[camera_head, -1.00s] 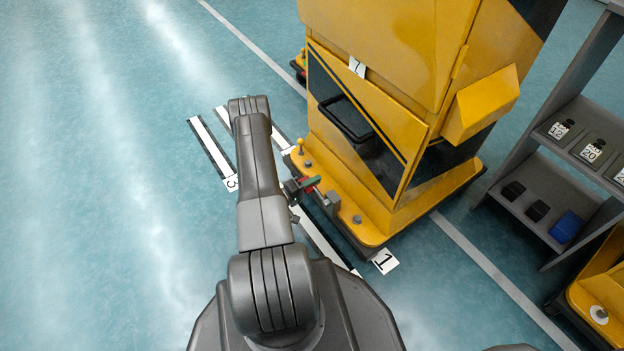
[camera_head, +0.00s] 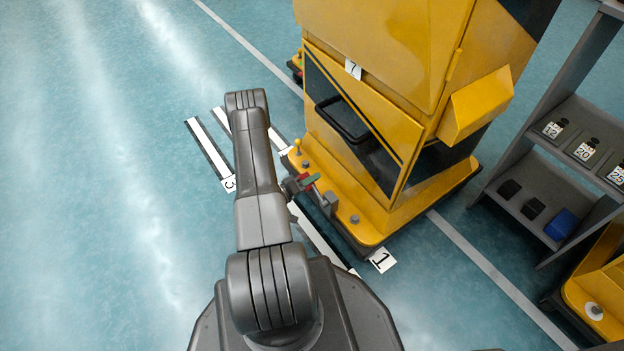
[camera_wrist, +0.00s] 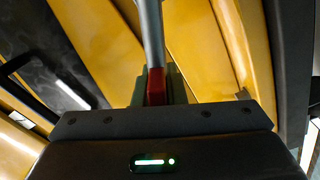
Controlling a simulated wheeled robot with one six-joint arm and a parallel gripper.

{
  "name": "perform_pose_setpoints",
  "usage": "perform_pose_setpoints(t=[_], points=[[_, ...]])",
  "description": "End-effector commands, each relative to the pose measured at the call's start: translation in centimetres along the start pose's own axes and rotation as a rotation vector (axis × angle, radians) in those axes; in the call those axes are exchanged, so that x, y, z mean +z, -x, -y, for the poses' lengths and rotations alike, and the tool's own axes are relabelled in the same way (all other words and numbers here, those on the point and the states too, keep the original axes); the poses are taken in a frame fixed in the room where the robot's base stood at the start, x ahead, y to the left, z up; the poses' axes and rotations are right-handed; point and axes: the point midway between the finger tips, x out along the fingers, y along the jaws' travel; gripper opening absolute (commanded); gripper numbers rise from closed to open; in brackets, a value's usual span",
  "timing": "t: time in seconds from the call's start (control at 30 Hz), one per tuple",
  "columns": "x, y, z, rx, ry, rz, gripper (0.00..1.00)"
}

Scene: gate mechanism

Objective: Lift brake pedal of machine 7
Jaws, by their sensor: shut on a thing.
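Machine 7 (camera_head: 385,50) is a tall yellow cabinet in the head view, with a "7" label, a dark diagonal panel and a low yellow base. At the front of that base is the brake pedal (camera_wrist: 151,32), a grey bar with a red part, in the wrist view. The pedal's red part (camera_head: 306,183) shows small in the head view. My gripper (camera_wrist: 156,82) is shut on the pedal, its dark green fingers on either side of the red part. My arm comes in from the left, low beside the base. The pedal's exact tilt cannot be told.
A yellow-topped knob (camera_head: 297,146) stands on the base left of the pedal. A black handle (camera_head: 342,120) sticks out above. A grey shelf (camera_head: 535,195) with dark and blue blocks stands at right. A "1" floor marker (camera_head: 382,260) lies near the base.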

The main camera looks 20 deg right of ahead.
Motion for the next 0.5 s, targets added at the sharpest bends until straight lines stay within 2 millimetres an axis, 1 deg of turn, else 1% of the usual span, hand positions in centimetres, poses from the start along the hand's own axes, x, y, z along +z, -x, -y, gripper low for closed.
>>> perform_pose_setpoints(t=[0.07, 0.1, 0.13, 0.4, 0.5], points=[[-0.05, 0.02, -0.09, 0.002, -0.002, -0.001, 0.00], [-0.05, 0.02, -0.09, 0.002, -0.001, -0.001, 0.15], [-0.05, 0.02, -0.09, 0.002, -0.001, -0.001, 0.20], [-0.03, 0.03, -0.06, 0.001, 0.000, -0.001, 0.20], [-0.08, 0.35, -0.07, 0.000, 0.000, -0.002, 0.20]])
